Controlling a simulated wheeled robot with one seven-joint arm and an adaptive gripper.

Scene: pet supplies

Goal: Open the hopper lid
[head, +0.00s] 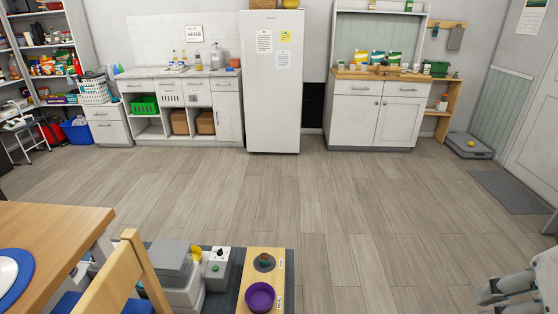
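A grey box-like part with a flat top, which looks like the hopper lid (170,254), is at the bottom, left of centre. It sits on a pale grey body, likely the hopper (186,292), and looks shut. A wooden chair back partly hides its left side. My gripper (487,291) is at the lower right corner, far to the right of the hopper and apart from it. Its fingers are small and partly cut off by the frame, so I cannot tell whether they are open. I see nothing held in it.
A wooden board (252,265) holds a purple bowl (260,297) and a smaller dark bowl (264,262). A wooden chair (125,270) and table (55,232) are left. Open floor (330,220) lies beyond.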

